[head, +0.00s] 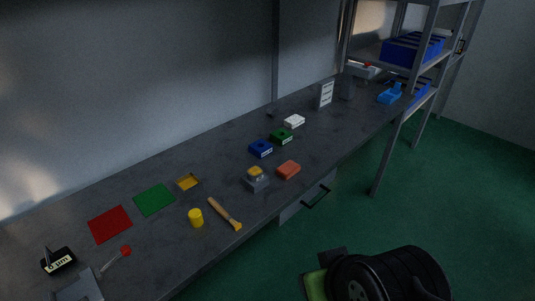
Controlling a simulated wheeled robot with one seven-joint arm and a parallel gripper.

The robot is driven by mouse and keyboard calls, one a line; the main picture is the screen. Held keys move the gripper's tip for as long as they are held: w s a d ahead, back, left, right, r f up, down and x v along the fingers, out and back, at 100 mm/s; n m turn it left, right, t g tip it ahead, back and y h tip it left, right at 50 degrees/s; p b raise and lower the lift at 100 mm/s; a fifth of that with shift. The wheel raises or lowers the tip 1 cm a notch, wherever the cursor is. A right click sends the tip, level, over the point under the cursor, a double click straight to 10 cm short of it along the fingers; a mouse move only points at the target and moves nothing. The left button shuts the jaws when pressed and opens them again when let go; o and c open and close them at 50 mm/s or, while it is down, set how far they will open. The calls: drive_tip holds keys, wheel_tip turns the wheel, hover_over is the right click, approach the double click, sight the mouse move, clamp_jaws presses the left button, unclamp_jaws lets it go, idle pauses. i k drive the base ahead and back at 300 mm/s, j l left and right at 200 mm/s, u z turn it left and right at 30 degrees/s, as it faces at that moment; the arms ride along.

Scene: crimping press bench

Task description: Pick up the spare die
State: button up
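No label that I can read marks the spare die, so I cannot tell which object it is. A grey block with a yellow top (256,179) stands near the front edge. The blue and green blocks have dark marks on top and pale labels on their sides. All rest on the dark bench (330,140). My gripper is not in view.
A wooden-handled brush (225,213) and yellow cylinder (196,218) lie left of the blocks. Shelving with blue bins (412,49) stands right.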

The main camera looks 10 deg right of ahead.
sight(255, 175)
drive_tip(key=i+l+u, duration=0.2)
drive_tip(key=u, duration=0.25)
drive_tip(key=i+l+u, duration=0.2)
drive_tip(key=l+u, duration=0.25)
drive_tip(key=i+l+u, duration=0.1)
drive_tip(key=l+u, duration=0.15)
drive_tip(key=u, duration=0.2)
drive_tip(key=i+l+u, duration=0.1)
drive_tip(key=l+u, duration=0.25)
drive_tip(key=u, duration=0.15)
drive_tip(key=l+u, duration=0.45)
drive_tip(key=k+l+u, duration=0.1)
drive_tip(key=l+u, duration=0.2)
drive_tip(key=u, duration=0.15)
